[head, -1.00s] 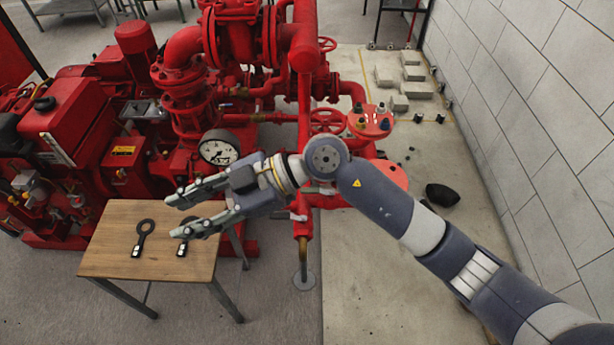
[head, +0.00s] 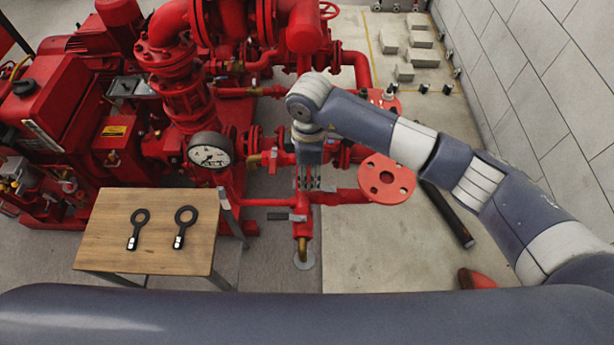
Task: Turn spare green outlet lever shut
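My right arm comes in from the right, and its gripper (head: 308,184) points down over the red outlet pipe, just behind the small grey lever (head: 298,217). The fingers are seen nearly end-on against the pipework, so I cannot tell their opening or whether they touch anything. The small lever sits on the vertical red pipe above a brass end (head: 302,248). A dark handle (head: 278,216) sticks out to its left. No green lever can be made out; the valve part behind the gripper is hidden. My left gripper is out of view.
A wooden table (head: 105,245) with two black ring-ended tools (head: 138,228) stands at the left. A pressure gauge (head: 210,156) and red flange (head: 386,180) flank the gripper. A dark bar (head: 450,218) is at the right. My own arm link crosses the bottom.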

